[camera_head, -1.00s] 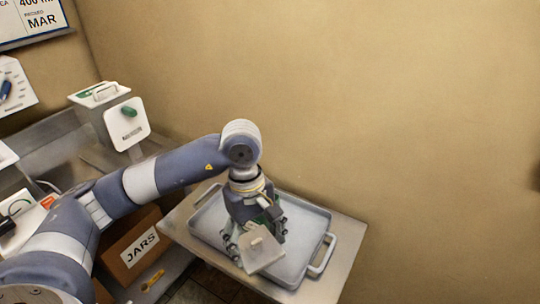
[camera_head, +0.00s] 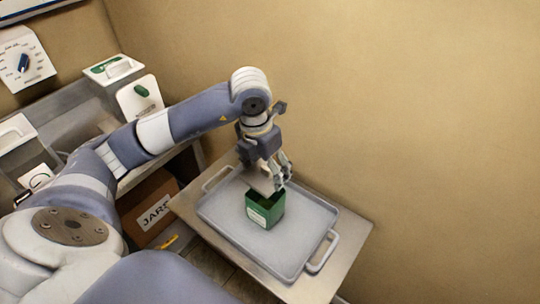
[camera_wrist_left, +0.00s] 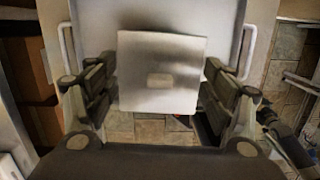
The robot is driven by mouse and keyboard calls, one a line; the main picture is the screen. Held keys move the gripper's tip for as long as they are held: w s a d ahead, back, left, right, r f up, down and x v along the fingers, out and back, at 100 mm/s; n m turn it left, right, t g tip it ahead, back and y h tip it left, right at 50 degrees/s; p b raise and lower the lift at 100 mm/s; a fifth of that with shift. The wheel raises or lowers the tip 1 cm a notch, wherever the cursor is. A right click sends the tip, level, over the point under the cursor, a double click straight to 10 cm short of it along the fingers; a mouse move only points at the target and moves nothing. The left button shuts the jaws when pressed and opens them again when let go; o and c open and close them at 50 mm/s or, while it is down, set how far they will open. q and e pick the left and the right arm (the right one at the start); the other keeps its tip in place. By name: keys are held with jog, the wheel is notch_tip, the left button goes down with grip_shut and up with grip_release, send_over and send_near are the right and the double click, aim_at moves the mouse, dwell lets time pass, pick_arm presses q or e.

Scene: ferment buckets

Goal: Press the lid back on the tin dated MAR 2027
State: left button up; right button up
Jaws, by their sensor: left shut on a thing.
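The tin (camera_head: 266,210) is a green square box with a white label, standing open on the grey tray; the label is too small to read. My left gripper (camera_head: 276,183) is above it, shut on a pale square lid (camera_head: 260,181). The lid is over the tin's back edge, tilted and apart from a proper seat; I cannot tell if it touches the rim. In the left wrist view the lid (camera_wrist_left: 160,70), with a small raised knob, lies between the fingers of my left gripper (camera_wrist_left: 160,92) and hides the tin.
The grey tray (camera_head: 222,222) with two handles lies on a metal table (camera_head: 345,262); its surface around the tin is clear. A box labelled JARS (camera_head: 152,207) stands at left below. White-lidded containers (camera_head: 114,69) stand on the back-left counter.

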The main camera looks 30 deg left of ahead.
pick_arm(q)
jog(key=shift+w+a+n, duration=0.1)
jog(key=shift+w+n, duration=0.05)
jog(key=shift+n, duration=0.25)
jog(key=shift+f+b, duration=0.5)
jog(key=shift+f, duration=0.15)
notch_tip(320, 180, down, 4)
jog(key=shift+r+b, duration=0.25)
jog(key=shift+b, duration=0.85)
jog(key=shift+f+b, duration=0.8)
jog(key=shift+f, duration=0.05)
jog(key=shift+b, duration=0.4)
jog(key=shift+f+b, duration=0.55)
jog(key=shift+b, duration=0.5)
dwell(0.7)
dwell(0.3)
